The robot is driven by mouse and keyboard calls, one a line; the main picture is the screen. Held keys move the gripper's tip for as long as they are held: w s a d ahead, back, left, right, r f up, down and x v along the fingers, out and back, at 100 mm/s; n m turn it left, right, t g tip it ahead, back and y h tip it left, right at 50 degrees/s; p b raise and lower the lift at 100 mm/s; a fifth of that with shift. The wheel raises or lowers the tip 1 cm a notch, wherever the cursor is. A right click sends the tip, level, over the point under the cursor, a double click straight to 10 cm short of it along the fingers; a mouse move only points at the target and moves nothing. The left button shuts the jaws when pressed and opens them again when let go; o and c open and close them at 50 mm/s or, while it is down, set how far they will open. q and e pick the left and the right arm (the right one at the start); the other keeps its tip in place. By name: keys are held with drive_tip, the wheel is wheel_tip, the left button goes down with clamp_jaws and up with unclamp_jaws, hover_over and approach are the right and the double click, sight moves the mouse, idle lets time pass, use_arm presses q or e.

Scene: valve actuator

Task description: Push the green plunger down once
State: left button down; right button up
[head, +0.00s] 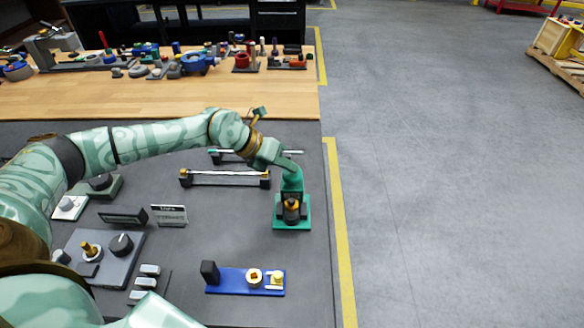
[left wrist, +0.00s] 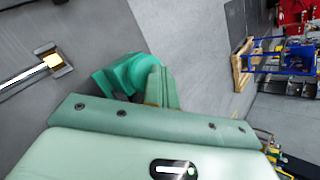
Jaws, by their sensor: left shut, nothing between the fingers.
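The green plunger device (head: 292,180) stands upright on a green square base (head: 280,224) near the right edge of the dark mat. A dark and brass part sits low in its middle. My left gripper (head: 284,163) is shut and empty at the top of the device, overlapping it in the head view. I cannot tell whether it touches. In the left wrist view the green top of the device (left wrist: 128,76) shows just beyond and beside my gripper (left wrist: 163,88). My right gripper is not in view.
A rail with black end blocks (head: 225,182) lies left of the device. A blue plate with small fittings (head: 238,282) lies nearer. A grey panel with knobs (head: 113,268) is at left. Wooden bench top (head: 200,97) behind holds several parts.

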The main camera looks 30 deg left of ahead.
sight(288, 174)
use_arm(q)
drive_tip(key=shift+r+p, duration=0.8)
drive_tip(key=shift+r, duration=0.3)
wheel_tip(288, 174, up, 5)
drive_tip(key=p, duration=0.4)
idle(0.4)
